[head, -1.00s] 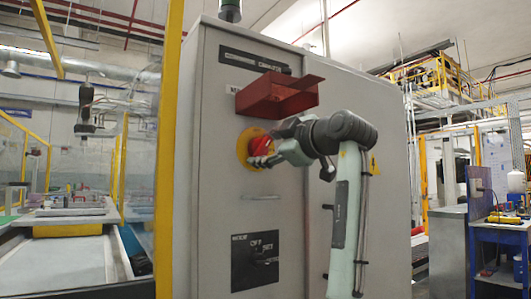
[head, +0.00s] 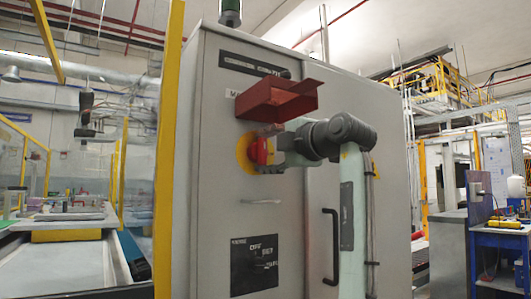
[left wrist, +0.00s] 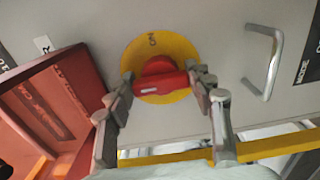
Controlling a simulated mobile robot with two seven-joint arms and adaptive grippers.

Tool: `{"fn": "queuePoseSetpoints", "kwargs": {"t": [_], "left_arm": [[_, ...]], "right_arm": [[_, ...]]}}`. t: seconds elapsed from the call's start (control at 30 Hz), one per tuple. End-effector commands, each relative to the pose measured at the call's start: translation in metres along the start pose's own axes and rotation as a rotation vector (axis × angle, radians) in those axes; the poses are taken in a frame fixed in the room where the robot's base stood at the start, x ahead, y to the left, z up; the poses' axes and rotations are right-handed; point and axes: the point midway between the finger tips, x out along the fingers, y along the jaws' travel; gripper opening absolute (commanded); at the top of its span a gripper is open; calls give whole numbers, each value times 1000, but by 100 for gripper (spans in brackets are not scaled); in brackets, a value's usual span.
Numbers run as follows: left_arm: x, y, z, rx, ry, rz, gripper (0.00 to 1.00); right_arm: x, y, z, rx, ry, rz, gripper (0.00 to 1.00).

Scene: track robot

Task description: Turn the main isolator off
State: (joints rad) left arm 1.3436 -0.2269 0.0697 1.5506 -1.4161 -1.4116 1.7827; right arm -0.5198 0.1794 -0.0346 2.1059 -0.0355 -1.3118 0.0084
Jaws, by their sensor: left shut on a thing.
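The main isolator is a red rotary knob (head: 262,151) on a yellow disc (head: 242,154), on the front of a grey cabinet (head: 212,190). In the left wrist view the red knob (left wrist: 160,84) sits on the yellow disc (left wrist: 165,52), which bears the letters ON near its rim. My left gripper (head: 270,152) is at the knob. In the left wrist view its fingers (left wrist: 165,86) lie on both sides of the knob's bar, closed on it. They cover part of the disc's sides. My right gripper is not in view.
A red hood (head: 278,98) juts out just above the knob, close to my gripper; the left wrist view shows it at left (left wrist: 60,100). A silver handle (head: 260,201) and a black switch panel (head: 254,264) are below. A yellow post (head: 167,150) stands left.

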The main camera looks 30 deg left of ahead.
Motion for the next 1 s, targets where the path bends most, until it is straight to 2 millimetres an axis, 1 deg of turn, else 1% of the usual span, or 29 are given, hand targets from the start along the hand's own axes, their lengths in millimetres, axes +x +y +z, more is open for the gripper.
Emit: {"fn": "queuePoseSetpoints", "kwargs": {"t": [0.43, 0.47, 0.5, 0.83, 0.93, 1.0], "left_arm": [[0, -1, -1, -9, 2, -3, 24], [0, -1, -1, -9, 2, -4, 56], [0, -1, 0, -8, 2, -4, 60], [-2, -1, 0, -8, 0, -2, 60], [-12, 0, 0, -8, -2, -1, 60], [-24, 0, 0, -9, -2, 0, 60]], "right_arm": [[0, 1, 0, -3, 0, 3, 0], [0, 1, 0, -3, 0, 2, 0], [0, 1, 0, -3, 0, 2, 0], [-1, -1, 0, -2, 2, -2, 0], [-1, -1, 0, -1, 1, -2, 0], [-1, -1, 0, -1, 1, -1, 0]]}}
